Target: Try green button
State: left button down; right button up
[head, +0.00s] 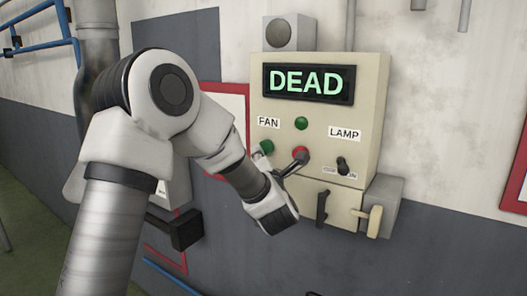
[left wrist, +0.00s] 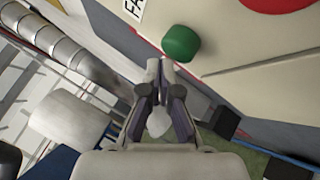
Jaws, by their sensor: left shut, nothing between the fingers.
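The green button (head: 267,147) sits on the beige control box (head: 375,110), under the FAN label. It also shows in the left wrist view (left wrist: 181,44), round and domed, just beyond my fingertips. My left gripper (head: 284,172) is in front of the lower part of the box. Its fingers are shut and empty, as the left wrist view (left wrist: 162,68) shows. The fingertips are close to the green button, with no clear contact visible. A red button (head: 299,152) is to the right, partly hidden by dark parts near my gripper. My right gripper is out of view.
A smaller green light or button (head: 302,123) sits higher on the box. The display (head: 308,83) reads DEAD. A dark switch (head: 342,165) is below the LAMP label. Two handles, one dark (head: 322,208) and one beige (head: 374,222), stick out below.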

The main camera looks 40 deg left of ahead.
pick_arm(q)
jog(key=shift+w, duration=0.2)
jog(key=shift+w+b, duration=0.35)
jog(key=shift+w, duration=0.05)
dwell(0.7)
jog(key=shift+s, duration=0.1)
jog(key=shift+s+b, duration=0.7)
jog(key=shift+s, duration=0.05)
jog(key=s+b, duration=0.2)
jog(key=s, duration=0.1)
jog(key=s+b, duration=0.1)
jog(key=s, duration=0.1)
jog(key=shift+d, duration=0.35)
